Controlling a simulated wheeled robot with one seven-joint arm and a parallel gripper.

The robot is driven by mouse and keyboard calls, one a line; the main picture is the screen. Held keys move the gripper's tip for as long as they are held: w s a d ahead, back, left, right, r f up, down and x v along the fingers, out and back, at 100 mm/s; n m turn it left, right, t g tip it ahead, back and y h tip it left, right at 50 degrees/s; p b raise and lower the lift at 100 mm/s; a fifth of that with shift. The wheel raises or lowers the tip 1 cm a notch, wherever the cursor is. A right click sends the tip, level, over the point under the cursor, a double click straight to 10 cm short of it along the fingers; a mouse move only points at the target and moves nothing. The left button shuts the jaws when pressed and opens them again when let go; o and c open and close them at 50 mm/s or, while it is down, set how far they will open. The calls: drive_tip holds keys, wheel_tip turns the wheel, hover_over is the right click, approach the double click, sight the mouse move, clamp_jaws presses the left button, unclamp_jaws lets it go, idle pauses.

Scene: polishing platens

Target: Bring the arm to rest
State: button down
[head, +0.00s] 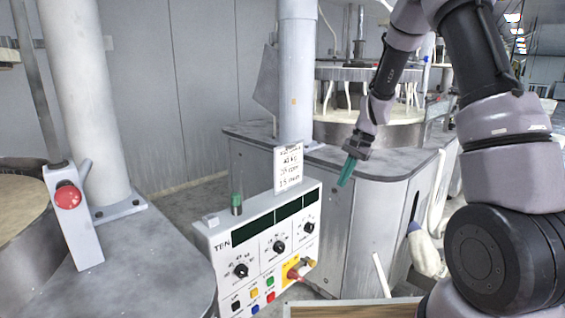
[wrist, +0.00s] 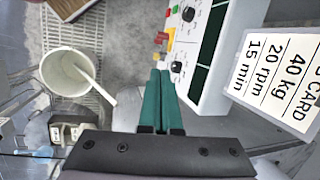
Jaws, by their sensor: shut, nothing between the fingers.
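My gripper (head: 347,171) has green fingers and hangs at the end of my raised arm, right of the control panel's card in the head view. In the wrist view my gripper (wrist: 160,76) shows its two green fingers together with nothing between them. The fingers point toward the control panel (head: 262,250) and look apart from it. The panel (wrist: 212,60) also shows at the right of the wrist view, with knobs and coloured buttons.
A white card (head: 289,168) stands above the panel. A red stop button (head: 68,196) is on a post at left. Polishing platens (head: 372,132) stand behind my gripper. A white bucket (wrist: 72,72) with a stick stands on a grating in the wrist view.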

drive_tip(key=s+d+r+n+t, duration=0.1)
drive_tip(key=s+r+t, duration=0.1)
drive_tip(key=s+r, duration=0.5)
drive_tip(key=s+d+r+n+t, duration=0.1)
drive_tip(key=s+d+r, duration=0.15)
drive_tip(key=r, duration=0.85)
drive_tip(key=s+d+r+t+h, duration=0.1)
drive_tip(key=s+r, duration=0.3)
drive_tip(key=s, duration=0.4)
drive_tip(key=s+d+r+n+t, duration=0.1)
drive_tip(key=s+r+t, duration=0.2)
drive_tip(key=s, duration=0.5)
drive_tip(key=shift+s+r+h, duration=0.25)
drive_tip(key=shift+r+h, duration=0.15)
drive_tip(key=shift+r, duration=0.35)
